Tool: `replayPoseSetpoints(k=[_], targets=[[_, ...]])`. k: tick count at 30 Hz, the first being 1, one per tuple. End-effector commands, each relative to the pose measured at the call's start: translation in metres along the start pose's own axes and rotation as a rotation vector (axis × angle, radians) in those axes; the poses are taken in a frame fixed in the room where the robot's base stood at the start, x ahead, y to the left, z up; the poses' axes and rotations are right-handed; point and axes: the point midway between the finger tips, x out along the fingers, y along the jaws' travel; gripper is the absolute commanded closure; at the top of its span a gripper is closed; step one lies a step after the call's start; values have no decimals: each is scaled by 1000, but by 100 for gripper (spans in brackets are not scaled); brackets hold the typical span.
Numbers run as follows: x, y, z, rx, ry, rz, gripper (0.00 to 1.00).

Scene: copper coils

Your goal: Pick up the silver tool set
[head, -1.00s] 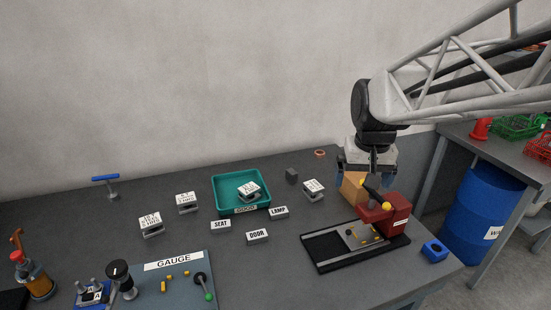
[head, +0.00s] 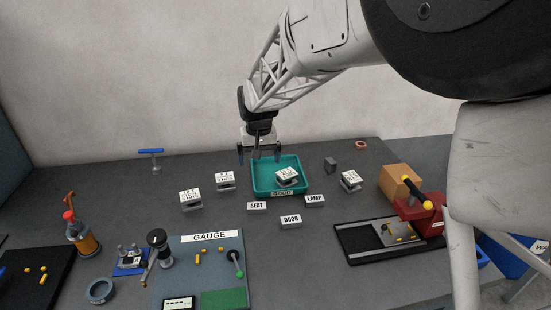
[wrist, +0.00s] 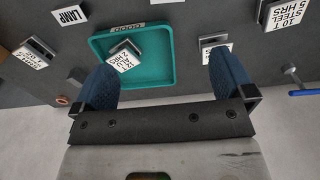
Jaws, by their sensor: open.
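Several silver-grey metal tool blocks with white text labels are in view; I cannot tell which is the silver tool set. In the head view one block (head: 287,177) sits in the teal tray (head: 277,189). Others stand on the table: one (head: 225,181) just left of the tray, one (head: 190,200) further left, and one (head: 350,181) right of the tray. My gripper (head: 259,155) is open and empty above the tray's back left corner. In the wrist view my gripper (wrist: 163,72) has its fingers apart; the tray block (wrist: 124,52) and the left-hand block (wrist: 215,45) lie beyond the fingers.
Signs SEAT (head: 257,208), LAMP (head: 315,201) and DOOR (head: 291,221) stand in front of the tray. A blue-handled T-tool (head: 151,153) stands at the back left. A gauge board (head: 200,270) lies in front. A red device (head: 420,220) and cardboard box (head: 400,182) are right.

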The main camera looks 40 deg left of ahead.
Motion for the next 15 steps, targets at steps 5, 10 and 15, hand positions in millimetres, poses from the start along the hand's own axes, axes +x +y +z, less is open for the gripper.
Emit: replayPoseSetpoints(k=[5,10,15], targets=[[37,-76,-28,-74,-18,-2,0],[72,-146,-45,-138,-32,-2,0],[99,-202,-53,-186,-42,-2,0]])
